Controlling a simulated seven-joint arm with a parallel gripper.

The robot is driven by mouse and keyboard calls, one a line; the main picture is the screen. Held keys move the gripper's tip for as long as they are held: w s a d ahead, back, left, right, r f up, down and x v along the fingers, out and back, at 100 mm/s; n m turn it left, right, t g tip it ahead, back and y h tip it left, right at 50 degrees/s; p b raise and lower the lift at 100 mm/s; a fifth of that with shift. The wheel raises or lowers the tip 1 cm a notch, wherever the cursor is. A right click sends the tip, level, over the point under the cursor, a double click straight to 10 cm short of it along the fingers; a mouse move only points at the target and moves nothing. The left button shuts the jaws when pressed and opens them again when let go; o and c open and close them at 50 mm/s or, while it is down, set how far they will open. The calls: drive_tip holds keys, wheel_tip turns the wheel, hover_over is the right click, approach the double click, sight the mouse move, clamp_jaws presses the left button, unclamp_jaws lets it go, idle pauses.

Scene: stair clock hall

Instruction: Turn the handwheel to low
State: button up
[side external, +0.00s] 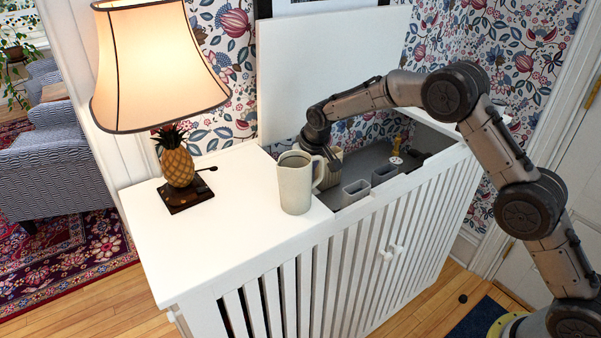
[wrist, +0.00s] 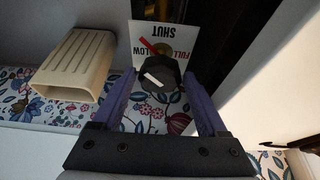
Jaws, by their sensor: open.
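In the wrist view, a dark, many-sided handwheel (wrist: 160,78) with a white bar mark sits between my fingers. Behind it is a white dial plate (wrist: 178,32) with the words FULL, LOW and SHUT, seen upside down, and a red pointer (wrist: 152,46). My gripper (wrist: 163,84) is open, with one purple finger on each side of the wheel; I cannot tell whether either touches it. In the side view, my gripper (side external: 333,162) reaches down into the cabinet opening, behind the pitcher. I cannot make out the handwheel there.
A cream ribbed container (wrist: 78,65) stands close to my gripper. A pale pitcher (side external: 296,183) and a lamp (side external: 178,165) stand on the white cabinet top (side external: 215,235). Grey cups (side external: 355,190) line the opening's front. The raised white lid (side external: 325,75) stands behind.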

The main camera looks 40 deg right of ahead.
drive_tip(key=c, duration=1.1)
drive_tip(key=shift+n, duration=0.4)
drive_tip(key=n+y, duration=0.1)
drive_tip(key=n, duration=0.2)
drive_tip(key=shift+d+n+y, duration=0.2)
drive_tip(key=shift+n+y, duration=0.1)
drive_tip(key=shift+y, duration=0.1)
drive_tip(key=shift+w+d+n+g+y, duration=0.1)
drive_tip(key=shift+n+g+y, duration=0.25)
drive_tip(key=shift+n, duration=0.75)
drive_tip(key=shift+n+g+y, duration=0.25)
drive_tip(key=shift+n+g, duration=0.1)
drive_tip(key=shift+n, duration=0.75)
drive_tip(key=o, duration=1.1)
